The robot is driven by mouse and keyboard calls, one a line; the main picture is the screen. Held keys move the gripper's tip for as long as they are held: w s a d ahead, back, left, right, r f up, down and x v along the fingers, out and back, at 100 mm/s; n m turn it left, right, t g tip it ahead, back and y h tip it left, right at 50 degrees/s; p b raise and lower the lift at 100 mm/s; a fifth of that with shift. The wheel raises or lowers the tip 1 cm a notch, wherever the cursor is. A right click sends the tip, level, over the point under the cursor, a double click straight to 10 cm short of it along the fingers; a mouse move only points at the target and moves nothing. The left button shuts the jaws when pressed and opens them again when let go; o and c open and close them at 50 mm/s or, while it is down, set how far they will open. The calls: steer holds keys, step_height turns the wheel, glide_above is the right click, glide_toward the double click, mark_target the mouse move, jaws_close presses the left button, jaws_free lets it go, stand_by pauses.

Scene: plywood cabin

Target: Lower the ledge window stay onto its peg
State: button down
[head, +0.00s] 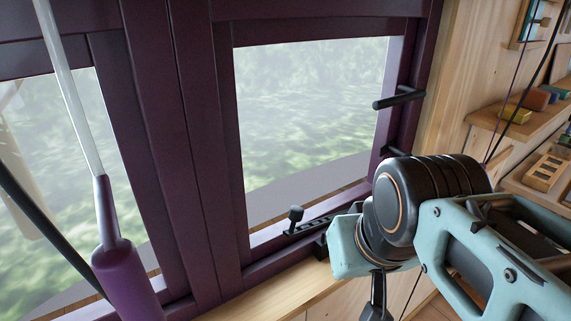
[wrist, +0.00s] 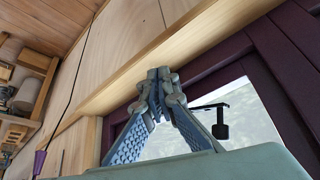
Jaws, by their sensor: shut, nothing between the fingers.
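The black window stay (head: 310,226) is a bar with holes along the bottom of the purple window frame, with an upright knob (head: 295,214) at its left end. In the wrist view the stay's knob (wrist: 220,131) hangs inverted, to the right of my gripper (wrist: 158,74). My gripper is shut and empty, its fingertips together in front of the pale sill and apart from the knob in the picture. In the head view my wrist hides the stay's right end and most of the gripper. A small black block (head: 320,246) sits below the bar; I cannot tell if it is the peg.
A black handle (head: 399,97) juts from the right side of the window frame (head: 225,130). A wooden sill (head: 262,303) runs below. A purple-handled rod (head: 125,275) hangs at the left. Shelves (head: 512,117) with small objects are on the right wall, with thin cords in front.

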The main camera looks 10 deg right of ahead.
mark_target(295, 157)
stand_by(0.3)
